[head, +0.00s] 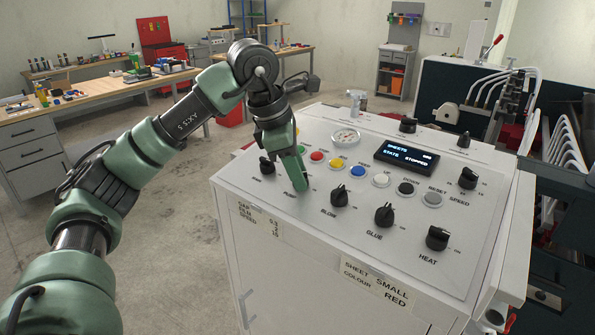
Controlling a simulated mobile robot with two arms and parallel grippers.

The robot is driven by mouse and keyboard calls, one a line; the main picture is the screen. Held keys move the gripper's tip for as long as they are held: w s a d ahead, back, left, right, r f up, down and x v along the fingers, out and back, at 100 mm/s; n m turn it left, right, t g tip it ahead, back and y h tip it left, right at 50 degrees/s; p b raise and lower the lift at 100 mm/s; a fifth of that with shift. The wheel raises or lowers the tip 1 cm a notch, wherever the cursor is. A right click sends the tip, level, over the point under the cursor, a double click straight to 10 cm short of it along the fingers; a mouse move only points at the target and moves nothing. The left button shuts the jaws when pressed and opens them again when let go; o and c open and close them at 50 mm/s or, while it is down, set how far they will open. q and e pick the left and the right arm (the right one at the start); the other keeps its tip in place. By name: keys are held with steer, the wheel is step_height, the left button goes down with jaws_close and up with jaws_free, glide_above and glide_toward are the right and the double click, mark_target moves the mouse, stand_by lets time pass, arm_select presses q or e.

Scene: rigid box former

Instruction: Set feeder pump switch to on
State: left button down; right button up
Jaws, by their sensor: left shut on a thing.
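The white control panel (300,222) of the box former carries a row of black rotary switches along its front. The feeder pump switch is hidden behind the fingers of my left gripper (298,184), above a small label (289,194) that seems to read PUMP. My left gripper reaches down from above and is shut on that switch. Which way the switch points cannot be seen. My right gripper is not in view.
Beside the gripper are a black knob (267,166) on the left and the BLOW knob (339,196) on the right. Coloured buttons, including a red one (317,156), sit just behind. The display (406,157) reads STATE STOPPED.

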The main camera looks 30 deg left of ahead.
arm_select(q)
steer(key=m, duration=0.4)
steer(key=shift+r+m+g+p, duration=0.1)
steer(key=shift+m+g+p, duration=0.2)
steer(key=shift+g+p, duration=0.1)
steer(key=shift+m+p, duration=0.35)
steer(key=shift+m, duration=1.25)
steer(key=shift+g, duration=0.3)
steer(key=c, duration=1.1)
jaws_free()
steer(key=shift+w, duration=0.1)
steer(key=b+v, duration=0.1)
steer(key=v, duration=0.5)
steer(key=shift+a, duration=0.1)
steer(key=shift+v, duration=0.85)
